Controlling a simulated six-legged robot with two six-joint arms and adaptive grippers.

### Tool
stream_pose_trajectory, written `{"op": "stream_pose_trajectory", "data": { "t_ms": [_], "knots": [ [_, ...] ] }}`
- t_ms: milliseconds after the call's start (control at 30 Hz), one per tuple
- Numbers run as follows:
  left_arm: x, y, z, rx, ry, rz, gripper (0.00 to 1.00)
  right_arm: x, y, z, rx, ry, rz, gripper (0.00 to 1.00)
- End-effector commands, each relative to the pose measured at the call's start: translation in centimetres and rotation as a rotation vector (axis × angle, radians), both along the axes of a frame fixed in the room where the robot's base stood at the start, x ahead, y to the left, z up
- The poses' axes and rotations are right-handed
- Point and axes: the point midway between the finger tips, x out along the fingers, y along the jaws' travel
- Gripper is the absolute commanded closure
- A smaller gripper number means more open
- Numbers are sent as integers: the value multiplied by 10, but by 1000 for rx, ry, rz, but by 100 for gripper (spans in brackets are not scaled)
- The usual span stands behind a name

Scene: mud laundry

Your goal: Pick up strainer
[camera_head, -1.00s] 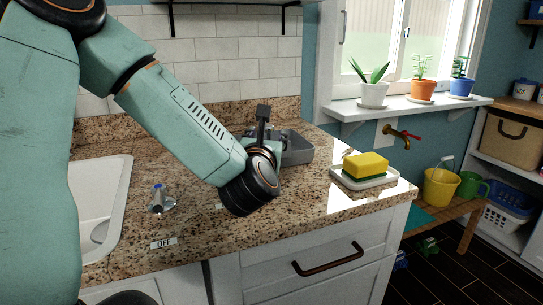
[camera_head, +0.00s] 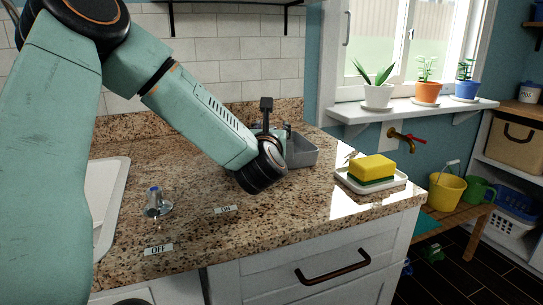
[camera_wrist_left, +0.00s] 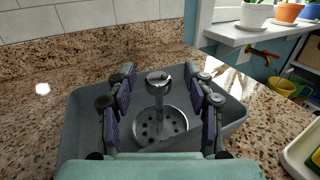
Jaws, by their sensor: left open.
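The strainer (camera_wrist_left: 160,118) is a shiny metal piece with a round knob on a stem and a perforated round base. It stands upright inside a grey bin (camera_wrist_left: 84,125), which also shows in the head view (camera_head: 304,151) at the back of the counter. My left gripper (camera_wrist_left: 160,76) is open, with its dark fingers on either side of the strainer's knob and stem. I see no clear contact. In the head view my wrist hides the strainer and most of the gripper. My right gripper is not in view.
A yellow-green sponge (camera_head: 371,168) lies on a white dish (camera_head: 398,180) right of the bin. A tap knob (camera_head: 156,203) stands between OFF and ON labels by the white sink (camera_head: 104,205). The granite counter in front of the bin is clear.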

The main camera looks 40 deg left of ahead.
Motion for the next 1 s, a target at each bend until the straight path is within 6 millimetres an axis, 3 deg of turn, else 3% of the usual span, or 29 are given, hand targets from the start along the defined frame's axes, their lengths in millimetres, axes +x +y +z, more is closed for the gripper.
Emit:
{"op": "stream_pose_trajectory", "data": {
  "t_ms": [300,900,1000],
  "knots": [
    [5,4,0,1,1,0,49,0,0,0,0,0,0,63],
    [5,4,0,0,1,0,100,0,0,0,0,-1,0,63],
    [5,4,0,1,1,0,100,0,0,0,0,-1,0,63]
  ]
}}
